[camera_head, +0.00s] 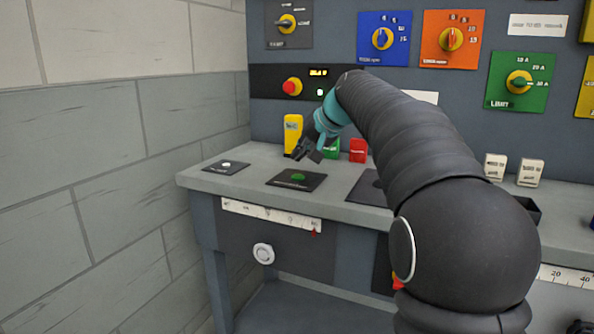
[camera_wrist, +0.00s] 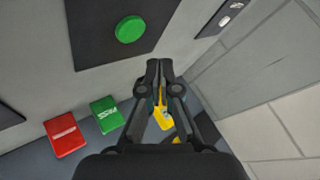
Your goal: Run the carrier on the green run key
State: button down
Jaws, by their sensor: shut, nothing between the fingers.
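A round green button (camera_head: 299,178) sits on a black plate on the bench; it also shows in the wrist view (camera_wrist: 130,29). A green block (camera_head: 333,149) with pale lettering stands at the back of the bench, partly behind my arm; the wrist view shows it whole (camera_wrist: 107,114). I cannot tell which of these two is the run key. My gripper (camera_head: 305,154) is shut and empty, above the bench behind the button. In the wrist view its fingertips (camera_wrist: 165,63) are apart from both. A white scale (camera_head: 265,213) with a red pointer is on the bench front.
A red block (camera_head: 358,151) stands right of the green block, and a yellow block (camera_head: 292,132) left of it. A plate with a white button (camera_head: 227,166) lies on the left. The panel behind holds a red knob (camera_head: 292,87) and several dials. A brick wall (camera_head: 110,170) closes the left.

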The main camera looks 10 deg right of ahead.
jog(key=shift+r+p, duration=0.45)
jog(key=shift+r, duration=0.85)
jog(key=shift+s, duration=0.1)
dwell(0.8)
jog(key=shift+g+h, duration=0.4)
jog(key=shift+h, duration=0.2)
jog(key=s, duration=0.3)
jog(key=s+a+f, duration=0.1)
jog(key=s, duration=0.2)
jog(key=s+f, duration=0.1)
jog(key=s, duration=0.2)
jog(key=shift+s+a+f, duration=0.1)
jog(key=shift+a, duration=0.1)
jog(key=s+f+n+h, duration=0.1)
jog(key=s+f, duration=0.6)
jog(key=s, duration=0.3)
jog(key=s+f+n+g+h, duration=0.1)
jog(key=s+f, duration=0.5)
jog(key=s, duration=0.4)
jog(key=s+f+n+h, duration=0.1)
jog(key=s+f, duration=0.6)
jog(key=s, duration=0.3)
jog(key=shift+s+d+f+g, duration=0.25)
jog(key=shift+d+f+g, duration=0.05)
jog(key=shift+d+f, duration=0.1)
